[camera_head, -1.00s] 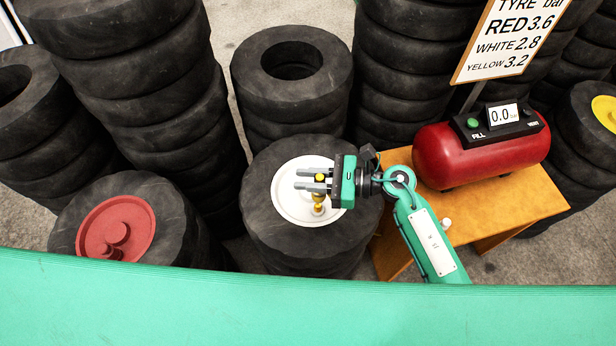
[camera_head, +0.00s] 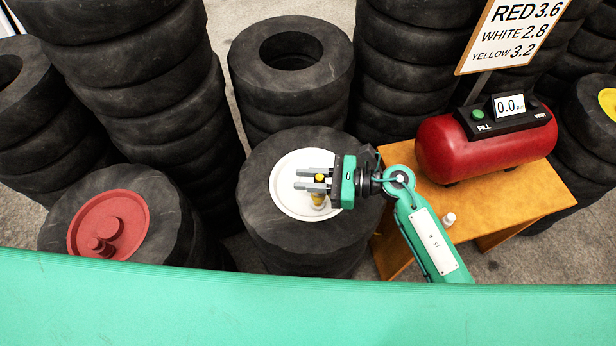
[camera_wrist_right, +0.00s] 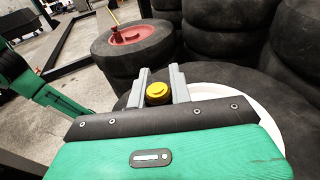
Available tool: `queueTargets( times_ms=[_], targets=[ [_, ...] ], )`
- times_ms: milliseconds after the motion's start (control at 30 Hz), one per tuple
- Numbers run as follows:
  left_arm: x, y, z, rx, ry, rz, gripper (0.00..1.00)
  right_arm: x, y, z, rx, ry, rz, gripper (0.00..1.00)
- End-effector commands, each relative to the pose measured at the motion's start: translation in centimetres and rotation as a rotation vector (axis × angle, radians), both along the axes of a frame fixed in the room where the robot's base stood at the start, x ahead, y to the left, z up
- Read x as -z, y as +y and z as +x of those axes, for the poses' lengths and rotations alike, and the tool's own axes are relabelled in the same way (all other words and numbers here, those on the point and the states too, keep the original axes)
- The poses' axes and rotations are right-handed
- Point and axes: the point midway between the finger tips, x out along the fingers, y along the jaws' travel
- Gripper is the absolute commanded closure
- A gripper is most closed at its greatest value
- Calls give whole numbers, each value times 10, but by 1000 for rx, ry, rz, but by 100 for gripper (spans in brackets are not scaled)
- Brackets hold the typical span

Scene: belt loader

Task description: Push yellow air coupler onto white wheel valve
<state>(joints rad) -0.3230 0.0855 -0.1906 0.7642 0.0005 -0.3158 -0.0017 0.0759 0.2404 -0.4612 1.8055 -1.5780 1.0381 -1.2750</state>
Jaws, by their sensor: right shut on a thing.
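The white wheel (camera_head: 283,196) lies flat in the top tyre of the middle front stack. My right gripper (camera_head: 312,181) is over the wheel, its two grey fingers shut on the yellow air coupler (camera_head: 320,177). The coupler's round yellow top also shows between the fingers in the right wrist view (camera_wrist_right: 158,92). A tan-yellow piece (camera_head: 318,201) shows just below the fingers, in line with the coupler, at the wheel's right part. The valve itself is mostly hidden there, and I cannot tell how far the coupler sits on it. My left gripper is not in view.
A red wheel (camera_head: 85,225) lies in a tyre at left, a yellow wheel (camera_head: 608,104) at far right. Tall tyre stacks crowd behind.

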Motion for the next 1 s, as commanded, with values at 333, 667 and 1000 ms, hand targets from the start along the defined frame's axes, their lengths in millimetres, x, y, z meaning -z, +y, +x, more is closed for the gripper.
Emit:
queueTargets(
  times_ms=[333,667,1000],
  targets=[
    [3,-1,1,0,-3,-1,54,2,0,0,0,-1,1,100],
    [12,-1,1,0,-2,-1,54,10,0,0,0,-1,0,100],
    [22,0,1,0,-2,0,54,19,0,0,0,-1,1,100]
  ],
)
